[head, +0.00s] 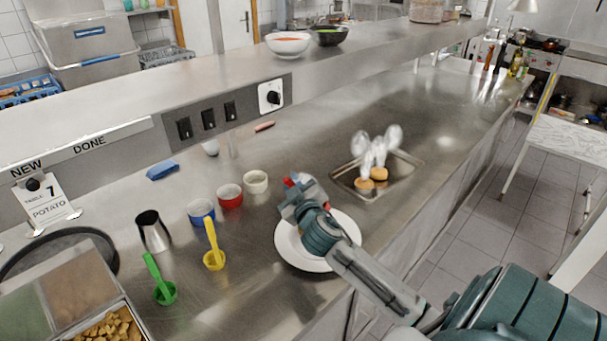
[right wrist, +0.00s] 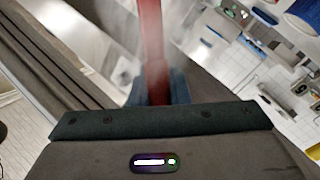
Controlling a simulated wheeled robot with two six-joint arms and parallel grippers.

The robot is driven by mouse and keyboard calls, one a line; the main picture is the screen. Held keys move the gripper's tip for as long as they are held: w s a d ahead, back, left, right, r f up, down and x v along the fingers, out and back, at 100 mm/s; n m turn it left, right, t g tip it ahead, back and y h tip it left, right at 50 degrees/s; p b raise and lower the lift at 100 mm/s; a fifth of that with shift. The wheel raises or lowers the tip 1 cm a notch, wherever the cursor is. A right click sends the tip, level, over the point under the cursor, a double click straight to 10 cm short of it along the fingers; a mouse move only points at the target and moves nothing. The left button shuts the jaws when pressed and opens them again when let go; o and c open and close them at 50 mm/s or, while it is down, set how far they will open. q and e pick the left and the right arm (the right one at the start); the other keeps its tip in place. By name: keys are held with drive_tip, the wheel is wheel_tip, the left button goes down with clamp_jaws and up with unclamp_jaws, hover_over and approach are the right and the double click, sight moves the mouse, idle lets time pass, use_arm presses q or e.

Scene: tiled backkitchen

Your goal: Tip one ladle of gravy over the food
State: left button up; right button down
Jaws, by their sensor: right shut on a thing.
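My right gripper (head: 294,190) is above the white plate (head: 285,251), its arm coming in from the lower right. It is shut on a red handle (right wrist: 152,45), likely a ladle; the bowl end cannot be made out. The wrist picture is blurred. The plate's middle is partly covered by my arm, so I cannot tell whether food lies on it. Blue (head: 201,212), red (head: 230,197) and cream (head: 256,182) pots stand behind; I cannot tell which holds gravy. My left gripper is not in view.
A metal cup (head: 153,231), a blue sponge (head: 162,170) and a bin of potato cubes (head: 110,328) are at the left. A shelf (head: 180,85) runs along the back.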

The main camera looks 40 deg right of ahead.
drive_tip(key=w+a+f+n, duration=0.2)
drive_tip(key=a+f+n, duration=0.4)
drive_tip(key=f+n, duration=0.25)
drive_tip(key=s+d+r+m+p, duration=0.1)
drive_tip(key=s+d+r+m, duration=0.1)
drive_tip(key=d+r+m, duration=0.5)
drive_tip(key=s+d+r+m+p, duration=0.1)
drive_tip(key=s+d+r+m, duration=0.2)
drive_tip(key=d+r+m, duration=0.4)
drive_tip(key=shift+s+d+r+m+p, duration=0.15)
drive_tip(key=shift+d+r+m+p, duration=0.25)
drive_tip(key=shift+r+m, duration=0.45)
idle(0.5)
